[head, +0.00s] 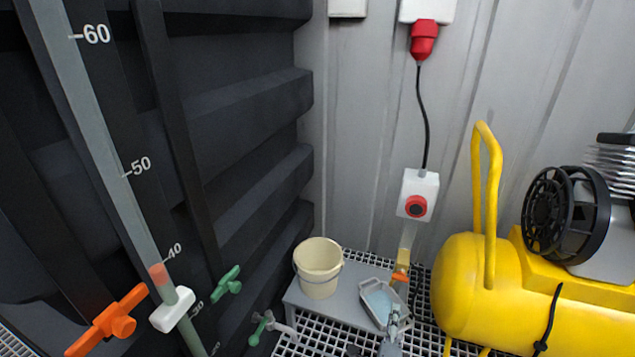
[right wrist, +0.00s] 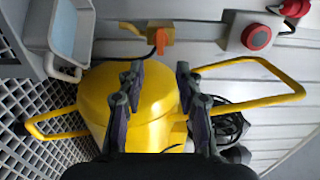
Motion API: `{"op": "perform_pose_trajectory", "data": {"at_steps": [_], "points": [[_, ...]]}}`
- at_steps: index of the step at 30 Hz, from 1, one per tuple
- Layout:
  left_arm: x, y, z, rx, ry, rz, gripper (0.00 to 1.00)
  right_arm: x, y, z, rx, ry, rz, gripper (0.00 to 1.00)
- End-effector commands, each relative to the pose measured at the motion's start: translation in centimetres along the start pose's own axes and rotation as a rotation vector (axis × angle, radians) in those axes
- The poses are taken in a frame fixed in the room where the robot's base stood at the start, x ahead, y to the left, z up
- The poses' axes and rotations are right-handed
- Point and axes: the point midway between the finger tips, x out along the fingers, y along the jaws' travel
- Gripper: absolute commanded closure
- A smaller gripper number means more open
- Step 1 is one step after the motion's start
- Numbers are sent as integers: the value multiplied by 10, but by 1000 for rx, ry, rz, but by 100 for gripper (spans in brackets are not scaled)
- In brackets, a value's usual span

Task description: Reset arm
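My right gripper (head: 393,312) shows small at the bottom of the head view, in front of the grey tray's lower edge. In the right wrist view its two dark fingers (right wrist: 158,78) are spread apart with nothing between them. The yellow tank (right wrist: 98,95) lies beyond the fingers, and I see no contact with it. My left gripper is in neither view.
A yellow compressor (head: 470,290) stands at right. Orange (head: 107,322) and green (head: 228,283) valve handles stick out at left. A red-button box (head: 418,195) hangs on the wall.

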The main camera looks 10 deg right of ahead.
Motion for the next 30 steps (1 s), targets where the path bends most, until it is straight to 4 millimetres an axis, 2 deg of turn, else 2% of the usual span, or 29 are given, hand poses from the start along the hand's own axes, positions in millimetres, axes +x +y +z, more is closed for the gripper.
{"op": "perform_pose_trajectory", "data": {"at_steps": [2, 5, 8, 11, 15, 17, 24, 27, 28, 30], "points": [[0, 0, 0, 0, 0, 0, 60, -2, -2, 11, -59, -77, 13, 65], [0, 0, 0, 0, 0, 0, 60, -16, -2, 42, -248, -297, 51, 65], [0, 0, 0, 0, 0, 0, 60, -50, 9, 72, -543, -585, 109, 65], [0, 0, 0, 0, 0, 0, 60, -89, 27, 79, -815, -820, 173, 65], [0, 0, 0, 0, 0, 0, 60, -133, 46, 63, -1098, -1045, 260, 65], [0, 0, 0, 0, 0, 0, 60, -148, 52, 53, -1193, -1119, 296, 65], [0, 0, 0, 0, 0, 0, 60, -198, 62, 0, -1505, -1357, 453, 65], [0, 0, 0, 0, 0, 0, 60, -216, 60, -25, -1614, -1442, 528, 65], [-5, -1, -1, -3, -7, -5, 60, -215, 56, -26, -1612, -1442, 538, 65], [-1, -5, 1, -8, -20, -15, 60, -213, 61, -28, -1610, -1437, 555, 65]]}}
